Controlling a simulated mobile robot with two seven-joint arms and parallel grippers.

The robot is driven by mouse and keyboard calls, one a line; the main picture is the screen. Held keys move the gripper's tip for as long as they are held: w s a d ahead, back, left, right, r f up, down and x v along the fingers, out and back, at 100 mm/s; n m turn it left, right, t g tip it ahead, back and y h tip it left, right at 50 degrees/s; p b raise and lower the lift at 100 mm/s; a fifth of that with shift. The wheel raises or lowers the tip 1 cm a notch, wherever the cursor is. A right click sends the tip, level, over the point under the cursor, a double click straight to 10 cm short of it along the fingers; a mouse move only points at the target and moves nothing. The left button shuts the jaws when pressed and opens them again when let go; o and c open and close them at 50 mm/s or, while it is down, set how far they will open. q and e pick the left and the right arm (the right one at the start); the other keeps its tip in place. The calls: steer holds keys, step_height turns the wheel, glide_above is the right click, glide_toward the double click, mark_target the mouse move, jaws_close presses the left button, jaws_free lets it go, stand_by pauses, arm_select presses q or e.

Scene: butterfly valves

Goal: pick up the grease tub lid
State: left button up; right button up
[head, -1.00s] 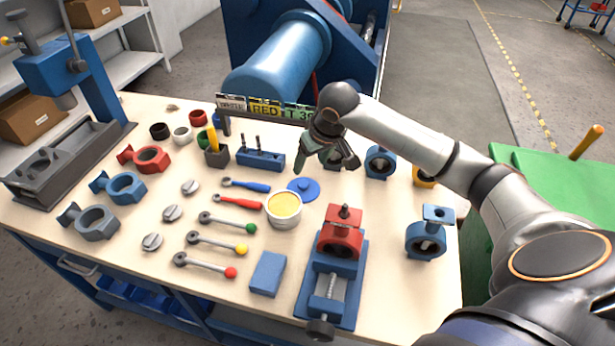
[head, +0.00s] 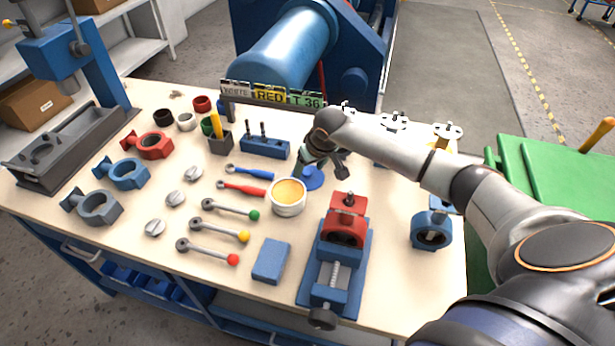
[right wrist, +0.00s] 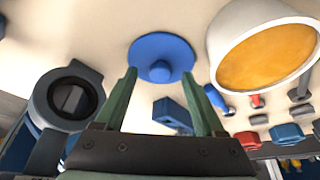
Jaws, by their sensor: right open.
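The grease tub lid (head: 313,180) is a blue disc with a small knob, lying on the table beside the open grease tub. My right gripper (head: 320,172) is open and empty above it and hides part of it in the head view. In the right wrist view, the lid (right wrist: 162,55) shows just beyond the open fingertips (right wrist: 160,73), with its knob between them. I cannot tell if the fingers touch it. The white grease tub (head: 288,197), with yellow-orange grease, stands just left of the lid; it also shows in the right wrist view (right wrist: 265,50). My left gripper is not in view.
A red valve body (head: 347,222) sits in a blue vise (head: 330,270) in front of the lid. Several wrenches with coloured handles lie left of the tub. A blue block (head: 271,260) lies near the front edge. A sign rail (head: 272,98) stands behind.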

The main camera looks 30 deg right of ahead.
steer(key=shift+w+f, duration=0.2)
steer(key=shift+f, duration=0.25)
jaws_close()
stand_by(0.3)
